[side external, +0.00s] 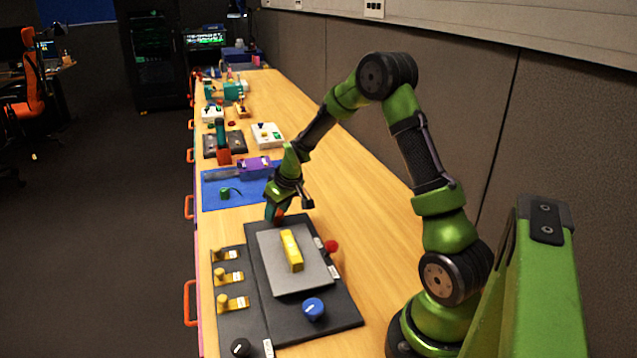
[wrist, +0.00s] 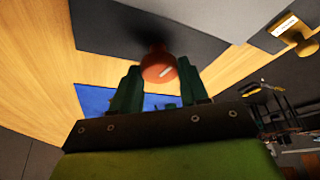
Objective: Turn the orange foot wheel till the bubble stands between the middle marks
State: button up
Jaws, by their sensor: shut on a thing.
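The orange foot wheel (wrist: 157,68) sits between the two dark green fingers of my gripper (wrist: 160,78) in the wrist view, with a pale mark on its face. My gripper (side external: 274,212) is shut on it at the far edge of the black panel in the side view, where the fingers mostly hide the wheel (side external: 279,216). A yellow level (side external: 291,251) lies on the grey plate (side external: 301,279). Its bubble and middle marks are too small to make out. A blue wheel (side external: 313,309) is at the plate's near edge and a red wheel (side external: 331,246) at its right.
Several yellow knobbed pieces (side external: 229,302) line the panel's left strip, with a black knob (side external: 240,347) at its near end. Beyond the panel lie a blue mat (side external: 217,201) and a purple box (side external: 254,167). The wooden bench (side external: 340,195) is clear to the right.

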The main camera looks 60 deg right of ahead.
dwell(0.4)
jog(key=o, duration=1)
jog(key=shift+r, duration=0.1)
jog(key=v, duration=1.6)
jog(key=shift+s+d+r, duration=0.15)
jog(key=shift+s+r, duration=0.05)
jog(key=shift+r, duration=0.1)
